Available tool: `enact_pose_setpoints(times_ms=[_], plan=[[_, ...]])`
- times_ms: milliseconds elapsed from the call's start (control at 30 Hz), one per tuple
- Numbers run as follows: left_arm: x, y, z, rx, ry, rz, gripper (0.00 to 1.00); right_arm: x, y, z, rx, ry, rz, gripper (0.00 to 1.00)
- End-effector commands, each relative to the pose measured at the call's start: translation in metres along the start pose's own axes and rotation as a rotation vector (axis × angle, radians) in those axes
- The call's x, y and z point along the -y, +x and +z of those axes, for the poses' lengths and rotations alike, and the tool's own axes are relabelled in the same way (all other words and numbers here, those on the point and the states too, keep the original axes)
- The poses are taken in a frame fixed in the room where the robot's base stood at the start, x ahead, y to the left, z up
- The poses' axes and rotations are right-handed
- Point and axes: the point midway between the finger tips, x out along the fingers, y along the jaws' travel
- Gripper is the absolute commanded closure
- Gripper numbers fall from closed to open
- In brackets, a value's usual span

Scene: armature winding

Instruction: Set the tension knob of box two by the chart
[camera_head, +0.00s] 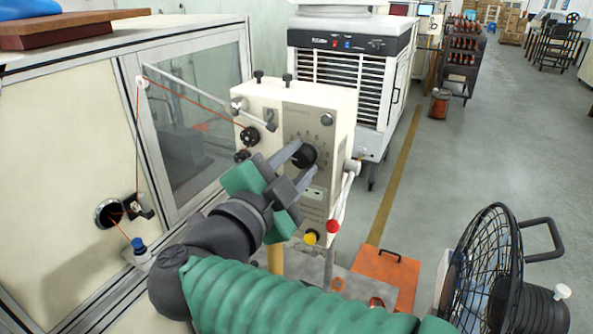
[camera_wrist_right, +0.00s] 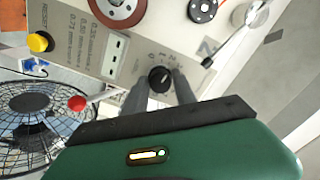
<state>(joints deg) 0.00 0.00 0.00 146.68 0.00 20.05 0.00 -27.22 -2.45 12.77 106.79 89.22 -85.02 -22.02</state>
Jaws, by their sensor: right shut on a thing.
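Box two (camera_head: 320,112) is a cream tension box with a grey face and a "2" near its top left. Its black tension knob (camera_head: 304,155) sits in a ring of numbers; in the right wrist view the knob (camera_wrist_right: 160,78) has a pale pointer line. My right gripper (camera_head: 301,161) is shut on the knob, with one finger on each side. Rows of printed wire sizes (camera_wrist_right: 90,38) show on the box face in the right wrist view, partly legible. The exact knob setting cannot be read. My left gripper is not in view.
A red wire runs from the cabinet (camera_head: 70,150) over a guide to the box's pulleys (camera_head: 249,136). A red-tipped lever (camera_head: 333,226) and yellow button (camera_head: 311,237) are close below the gripper. A black fan (camera_head: 490,265) stands at the right.

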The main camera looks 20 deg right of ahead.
Motion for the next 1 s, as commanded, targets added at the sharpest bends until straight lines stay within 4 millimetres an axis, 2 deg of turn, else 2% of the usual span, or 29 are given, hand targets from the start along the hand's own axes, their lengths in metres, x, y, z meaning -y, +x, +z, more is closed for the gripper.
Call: enact_pose_setpoints(times_ms=[433,467,600,900,1000], plan=[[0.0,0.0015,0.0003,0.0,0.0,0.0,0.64,-0.0013,0.0,0.0015,0.003,0.008,0.003,1.0],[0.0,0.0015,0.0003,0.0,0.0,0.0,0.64,-0.0013,0.0,0.0015,0.003,0.007,0.003,0.64],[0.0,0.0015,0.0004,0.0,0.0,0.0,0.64,-0.001,0.0,0.0012,0.002,0.007,0.002,0.46],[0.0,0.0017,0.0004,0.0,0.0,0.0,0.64,-0.0006,-0.001,0.0005,0.001,0.009,0.001,0.45],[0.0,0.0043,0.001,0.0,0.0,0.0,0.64,-0.0007,-0.0087,0.0018,0.003,0.009,-0.001,0.45]])
